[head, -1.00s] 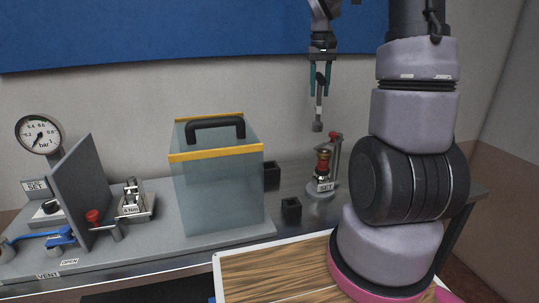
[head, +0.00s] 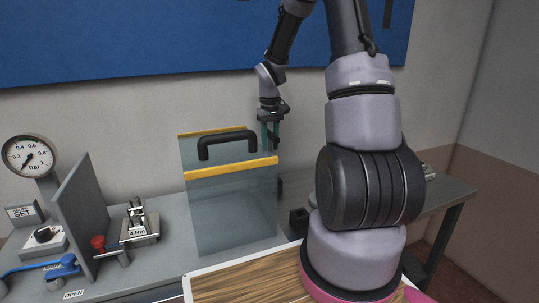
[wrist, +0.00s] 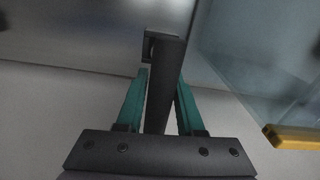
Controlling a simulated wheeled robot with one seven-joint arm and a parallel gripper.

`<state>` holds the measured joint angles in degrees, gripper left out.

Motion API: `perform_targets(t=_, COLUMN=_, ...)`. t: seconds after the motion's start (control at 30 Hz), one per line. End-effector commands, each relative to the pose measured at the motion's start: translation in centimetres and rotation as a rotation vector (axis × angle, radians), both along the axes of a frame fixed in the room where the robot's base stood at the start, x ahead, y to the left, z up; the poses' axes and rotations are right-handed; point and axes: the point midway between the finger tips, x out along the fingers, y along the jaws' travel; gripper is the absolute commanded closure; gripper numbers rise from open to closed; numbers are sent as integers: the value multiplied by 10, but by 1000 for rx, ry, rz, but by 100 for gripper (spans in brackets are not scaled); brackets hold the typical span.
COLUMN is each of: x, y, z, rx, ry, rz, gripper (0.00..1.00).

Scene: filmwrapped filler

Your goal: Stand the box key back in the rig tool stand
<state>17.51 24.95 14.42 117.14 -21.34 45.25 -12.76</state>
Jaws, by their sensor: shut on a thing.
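My gripper (head: 270,135) is behind the clear case's right end in the head view, with teal fingers pointing down. In the wrist view my gripper (wrist: 158,98) is shut on the box key (wrist: 167,88), a dark bar running away from the jaws. A small black square holder (wrist: 149,42), which looks like the tool stand, shows just beyond the key's far end and is partly covered by it. I cannot tell whether the key is over the holder or in it. In the head view the key's lower part is hidden by the case.
The clear case (head: 230,215) with yellow edges and a black handle stands in front of my gripper; its yellow edge (wrist: 292,137) is close at right in the wrist view. A second black block (head: 299,218) stands right of it. A gauge (head: 28,156) and valves are at left.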

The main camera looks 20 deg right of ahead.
Motion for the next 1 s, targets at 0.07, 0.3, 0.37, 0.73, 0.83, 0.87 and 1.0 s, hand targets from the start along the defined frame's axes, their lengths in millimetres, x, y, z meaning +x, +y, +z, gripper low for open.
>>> perform_targets(t=0.07, x=-1, y=0, z=-10, rx=1, ry=3, rz=0, gripper=100)
perform_targets(t=0.3, x=0, y=0, z=-34, rx=1, ry=1, rz=0, gripper=100)
perform_targets(t=0.37, x=0, y=0, z=-34, rx=0, ry=0, rz=0, gripper=100)
perform_targets(t=0.73, x=0, y=0, z=-36, rx=0, ry=1, rz=-1, gripper=33)
perform_targets(t=0.83, x=0, y=0, z=-36, rx=0, ry=1, rz=-1, gripper=33)
perform_targets(t=0.87, x=0, y=0, z=-36, rx=0, ry=1, rz=-1, gripper=33)
perform_targets(t=1.0, x=0, y=0, z=-35, rx=0, ry=0, rz=-1, gripper=33)
